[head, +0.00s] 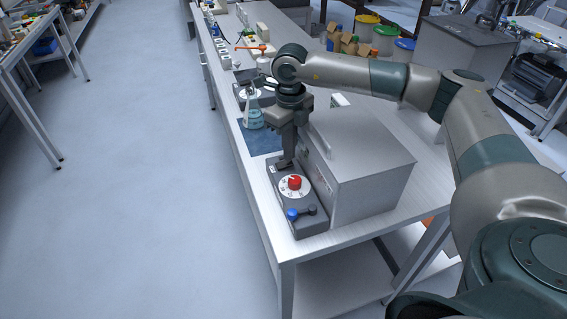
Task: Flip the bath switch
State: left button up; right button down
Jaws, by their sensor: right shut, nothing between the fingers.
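The bath is a grey metal box with a lid (365,150) near the front end of the bench. Along its left side lies a dark control panel (279,182) with a red knob on a white dial (294,183) and a blue-tipped lever (293,214). My right gripper (284,163) points down over the far end of this panel, behind the dial. It is shut and holds nothing. Its fingertips are at or just above the panel; I cannot tell whether they touch. The switch is not clearly visible and may be hidden by the fingers. My left gripper is out of view.
A flask with bluish liquid (252,112) stands on a blue mat (262,140) just behind the panel, close to my right gripper. Bottles and small devices line the bench's far part. Colored-lid bins (385,38) stand to the right. The floor at left is clear.

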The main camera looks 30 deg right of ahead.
dwell(0.4)
jog(key=shift+s+f+b, duration=0.1)
jog(key=shift+f+b, duration=0.6)
jog(key=shift+f, duration=0.15)
dwell(0.6)
jog(key=shift+r, duration=0.15)
jog(key=shift+r+p, duration=0.4)
jog(key=shift+r, duration=0.1)
jog(key=shift+r+p, duration=1.2)
jog(key=shift+r, duration=1.7)
